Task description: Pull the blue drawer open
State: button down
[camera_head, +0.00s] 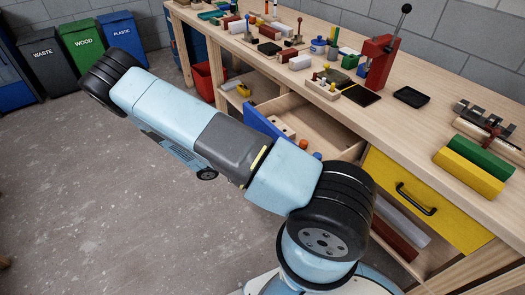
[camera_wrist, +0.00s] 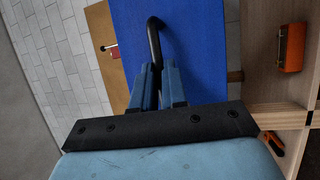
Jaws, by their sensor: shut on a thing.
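The blue drawer's front panel (camera_head: 258,121) stands out from the wooden workbench, and the drawer is open with its inside showing. In the wrist view, the blue front (camera_wrist: 195,45) fills the middle, with a dark bent bar handle (camera_wrist: 154,38) on it. My gripper (camera_wrist: 157,72) is at the handle, its two blue fingers shut on the bar. In the head view my arm crosses in front of the drawer and hides the handle and my fingertips.
A yellow drawer (camera_head: 420,200) with a black handle sits to the right, shut. A red bin (camera_head: 205,80) stands under the bench. Tools and blocks crowd the benchtop (camera_head: 390,135). The grey floor (camera_head: 85,200) left of my arm is clear.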

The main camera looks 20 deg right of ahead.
jog(key=shift+w+a+f, duration=0.1)
jog(key=shift+w+f, duration=0.05)
jog(key=shift+w, duration=0.05)
jog(key=c, duration=1.4)
grip_release()
jog(key=shift+o, duration=1.2)
jog(key=v, duration=1.3)
jog(key=shift+a, duration=0.35)
